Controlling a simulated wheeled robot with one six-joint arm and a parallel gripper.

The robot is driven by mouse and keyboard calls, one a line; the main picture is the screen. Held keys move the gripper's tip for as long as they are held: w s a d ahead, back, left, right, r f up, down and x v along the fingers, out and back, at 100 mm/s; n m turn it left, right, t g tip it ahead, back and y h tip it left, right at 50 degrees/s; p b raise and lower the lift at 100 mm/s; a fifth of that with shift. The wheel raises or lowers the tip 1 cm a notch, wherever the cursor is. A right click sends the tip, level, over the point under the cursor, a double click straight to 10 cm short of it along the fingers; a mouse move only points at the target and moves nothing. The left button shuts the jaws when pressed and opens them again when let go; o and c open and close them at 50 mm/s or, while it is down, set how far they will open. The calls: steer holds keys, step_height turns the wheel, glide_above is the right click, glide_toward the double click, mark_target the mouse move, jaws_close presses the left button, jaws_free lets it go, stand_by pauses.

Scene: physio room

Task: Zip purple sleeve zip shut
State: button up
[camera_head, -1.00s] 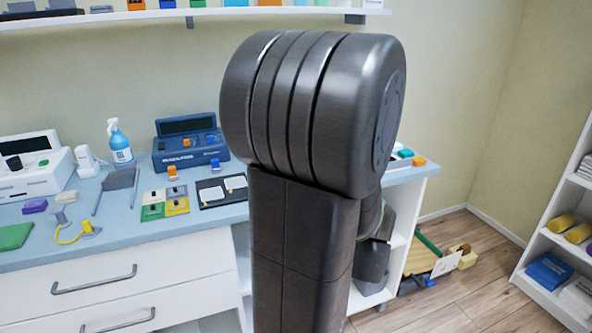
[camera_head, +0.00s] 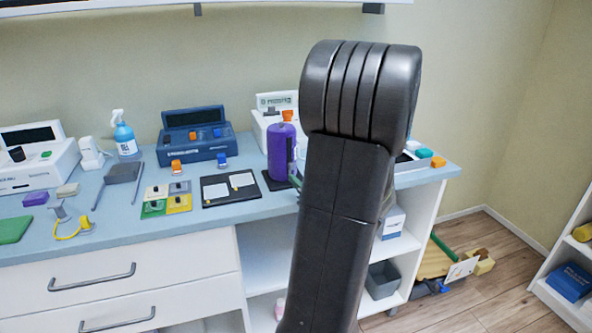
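A purple sleeve (camera_head: 281,152) stands upright on a dark base on the counter, just left of my arm. A greyish strip runs down its right side; I cannot tell whether that is the zip or how far it is closed. Something orange shows at its top. My arm rises through the middle of the picture and hides what lies behind it. My gripper is not in view.
The blue counter (camera_head: 240,212) holds a dark blue device (camera_head: 194,140), a spray bottle (camera_head: 125,137), a black board (camera_head: 231,188) and coloured squares (camera_head: 167,199). A shelf unit (camera_head: 572,250) stands at right. The floor (camera_head: 480,305) between is partly clear.

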mark_target(292, 169)
steer(key=shift+x, duration=2.15)
steer(key=shift+c, duration=0.5)
jaws_close()
